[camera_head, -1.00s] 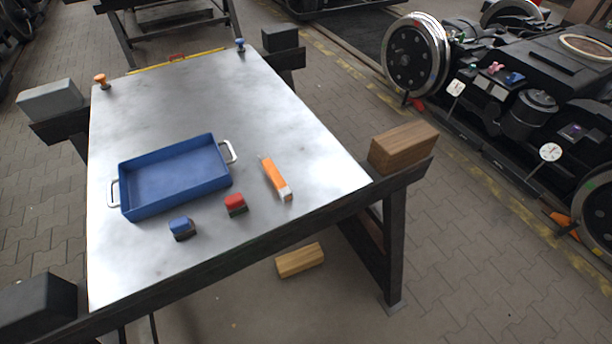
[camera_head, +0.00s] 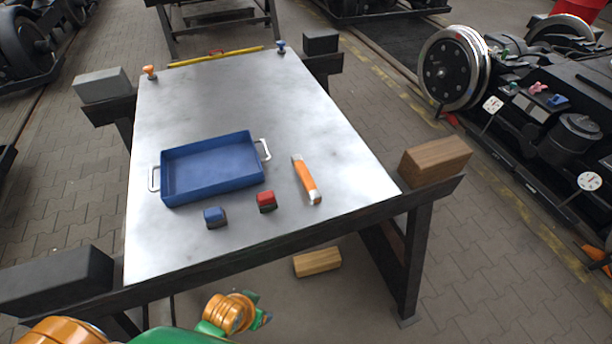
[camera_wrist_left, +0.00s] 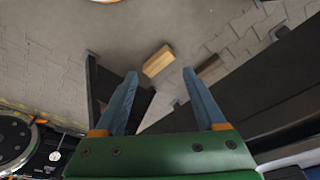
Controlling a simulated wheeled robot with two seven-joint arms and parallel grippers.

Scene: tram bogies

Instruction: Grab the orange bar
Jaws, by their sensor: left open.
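The orange bar (camera_head: 306,178) lies flat on the metal table top (camera_head: 250,95), right of the blue tray, with a pale end toward the table's front edge. My left arm shows green and orange at the bottom of the head view, in front of the table and well short of the bar. My left gripper (camera_wrist_left: 160,73) shows in the left wrist view with its two blue-grey fingers spread apart and nothing between them. That view looks down toward the floor, and the bar is not in it. My right gripper is not in view.
A blue tray (camera_head: 164,188) with two handles stands left of the bar. A red block (camera_head: 266,201) and a blue block (camera_head: 215,217) sit near the front edge. A wooden block (camera_head: 435,160) rests at the right corner; another (camera_head: 317,262) lies on the floor.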

